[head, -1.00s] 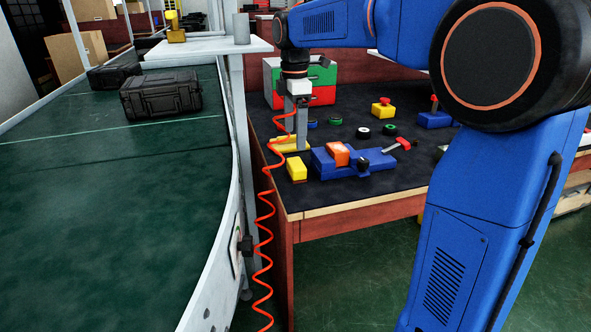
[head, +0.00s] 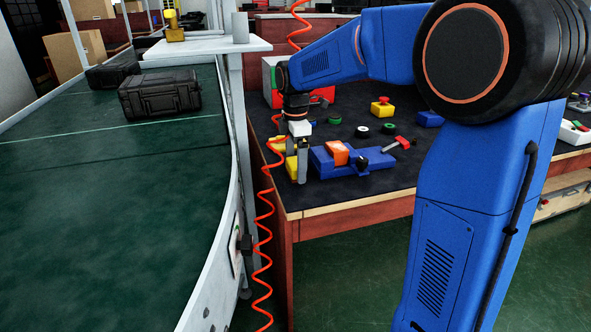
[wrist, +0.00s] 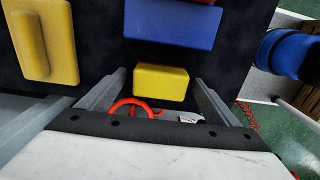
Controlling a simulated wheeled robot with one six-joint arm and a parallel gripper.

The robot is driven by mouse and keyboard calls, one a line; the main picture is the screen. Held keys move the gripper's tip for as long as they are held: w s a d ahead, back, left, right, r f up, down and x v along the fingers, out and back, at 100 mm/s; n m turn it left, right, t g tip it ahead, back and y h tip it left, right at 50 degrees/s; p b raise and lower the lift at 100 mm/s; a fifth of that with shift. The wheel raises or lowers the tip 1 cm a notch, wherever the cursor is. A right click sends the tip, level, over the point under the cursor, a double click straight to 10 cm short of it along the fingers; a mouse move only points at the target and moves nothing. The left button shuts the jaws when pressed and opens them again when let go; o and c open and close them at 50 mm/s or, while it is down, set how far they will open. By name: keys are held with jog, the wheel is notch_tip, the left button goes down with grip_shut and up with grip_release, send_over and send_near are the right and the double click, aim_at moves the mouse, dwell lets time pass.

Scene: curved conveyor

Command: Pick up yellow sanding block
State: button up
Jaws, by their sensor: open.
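The yellow sanding block (head: 291,168), a small block, sits on the dark bench mat near its left front corner. My gripper (head: 299,167) is over it, pointing down, and one finger hides part of the block in the head view. In the wrist view the block (wrist: 161,82) lies between the two open fingers of my gripper (wrist: 160,78), with a gap on each side. The exact finger height against the block is hard to tell.
A blue fixture (head: 350,163) with an orange block (head: 337,153) stands close on the right. A larger yellow piece with a raised handle (wrist: 42,40) lies nearby. The conveyor (head: 110,220) with black cases (head: 160,94) runs along the left.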

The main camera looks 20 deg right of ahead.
jog(key=shift+f, duration=0.25)
jog(key=c, duration=1.2)
notch_tip(320, 180, up, 10)
jog(key=shift+r, duration=0.1)
jog(key=o, duration=0.6)
jog(key=c, duration=0.4)
jog(key=shift+c, duration=0.2)
